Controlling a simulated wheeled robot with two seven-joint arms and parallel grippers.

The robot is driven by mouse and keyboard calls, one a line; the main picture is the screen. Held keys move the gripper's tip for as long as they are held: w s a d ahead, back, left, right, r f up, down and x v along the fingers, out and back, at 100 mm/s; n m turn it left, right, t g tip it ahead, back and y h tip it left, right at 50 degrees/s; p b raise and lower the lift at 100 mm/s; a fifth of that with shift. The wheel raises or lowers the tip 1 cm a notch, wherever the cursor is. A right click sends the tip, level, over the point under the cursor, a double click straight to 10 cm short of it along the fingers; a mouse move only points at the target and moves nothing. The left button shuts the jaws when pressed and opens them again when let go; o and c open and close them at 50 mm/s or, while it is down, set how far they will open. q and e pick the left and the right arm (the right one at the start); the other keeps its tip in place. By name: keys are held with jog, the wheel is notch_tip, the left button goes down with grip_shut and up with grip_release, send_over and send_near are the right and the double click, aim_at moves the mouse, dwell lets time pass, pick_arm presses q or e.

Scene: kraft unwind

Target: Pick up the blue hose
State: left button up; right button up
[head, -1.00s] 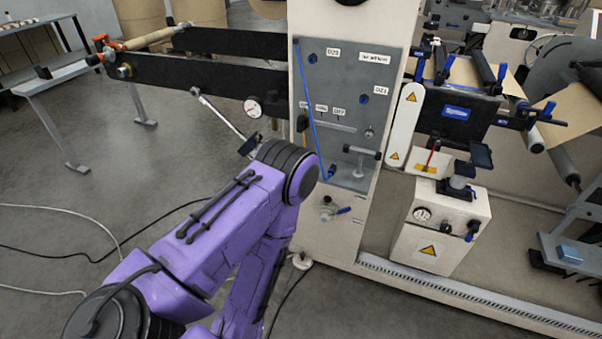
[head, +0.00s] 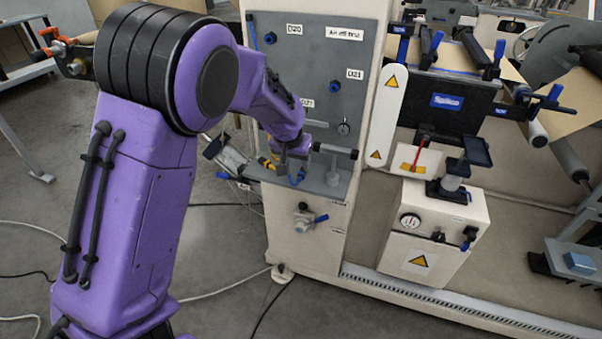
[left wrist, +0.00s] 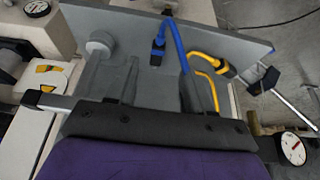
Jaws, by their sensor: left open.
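The blue hose (left wrist: 180,50) rises from a dark blue fitting (left wrist: 157,48) on the grey panel in the left wrist view. In the head view its upper part (head: 252,34) shows along the panel's left edge and a low bit (head: 295,181) shows beside my gripper; my arm hides the stretch between. My left gripper (head: 289,160) is at the lower panel, close to the hose. In the left wrist view its grey fingers (left wrist: 155,82) are apart, with the hose near and beyond them. I cannot tell whether they touch it. My right gripper is not in view.
The grey panel (head: 310,60) stands behind, with a knob (head: 344,128) and a small shelf (head: 325,183). A pressure gauge (left wrist: 293,149) is near the gripper. Open floor lies left.

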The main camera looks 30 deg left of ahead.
aim_at(302, 172)
pick_arm(q)
jog(key=x, duration=0.3)
jog(key=w+x, duration=0.1)
jog(key=x, duration=0.3)
jog(key=shift+r, duration=0.2)
grip_shut()
jog(key=shift+r, duration=0.1)
